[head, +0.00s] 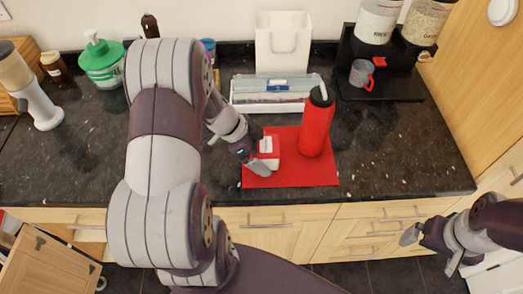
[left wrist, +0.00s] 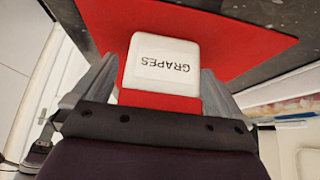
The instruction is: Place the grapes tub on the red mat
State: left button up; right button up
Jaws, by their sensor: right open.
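The grapes tub (head: 268,147), red with a white lid, is at the left part of the red mat (head: 300,178). In the left wrist view the tub (left wrist: 165,65) shows its GRAPES label upside down, with red mat (left wrist: 235,35) behind it. My left gripper (head: 256,163) has one finger on each side of the tub and looks shut on it. Whether the tub's base touches the mat is hidden. My right gripper (head: 411,236) is open and empty, in front of the counter at lower right.
A tall red bottle (head: 317,122) stands on the mat, just right of the tub. A black stand (head: 405,85) with a cup (head: 361,73) is at back right. The counter right of the mat is clear.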

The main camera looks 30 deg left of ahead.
pick_arm(q)
jog(key=shift+a+r+p, duration=0.1)
jog(key=shift+r+p, duration=0.2)
jog(key=shift+p, duration=0.05)
jog(key=p+v, duration=0.2)
jog(key=v, duration=1)
jog(key=s+d+n+g+y, duration=0.1)
jog(key=s+d+n+y, duration=0.1)
jog(key=d+n, duration=0.3)
jog(key=s+d+f+n+g+y, duration=0.1)
jog(key=s+d+n+y, duration=0.1)
jog(key=d+n, duration=0.4)
jog(key=shift+s+d+f+y, duration=0.15)
jog(key=shift+d+f+y, duration=0.2)
jog(key=shift+d+y, duration=0.35)
jog(key=shift+a, duration=0.1)
